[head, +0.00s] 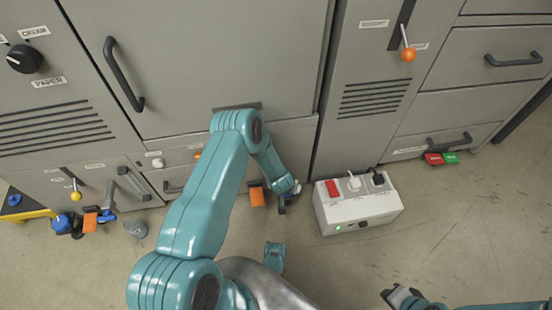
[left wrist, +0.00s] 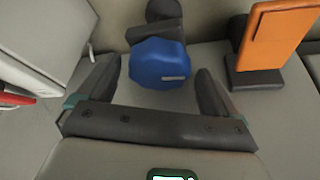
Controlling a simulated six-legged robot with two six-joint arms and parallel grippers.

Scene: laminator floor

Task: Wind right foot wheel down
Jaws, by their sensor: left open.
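The blue foot wheel (left wrist: 160,63) at the right foot shows in the left wrist view, with a pale mark on its face. My left gripper (left wrist: 156,78) is open, its fingers on either side of the wheel. Whether they touch it is not clear. In the head view my left gripper (head: 290,194) is low at the cabinet base, beside the orange pedal (head: 257,196), and hides most of this wheel. The pedal also shows in the left wrist view (left wrist: 272,36). My right gripper (head: 392,297) is at the lower right, away from the cabinet; its jaw state is unclear.
A white power box (head: 357,207) with a red switch stands on the floor right of my left gripper. Another blue wheel (head: 62,223) and orange pedal (head: 90,221) are at the far left, near a glass (head: 136,229).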

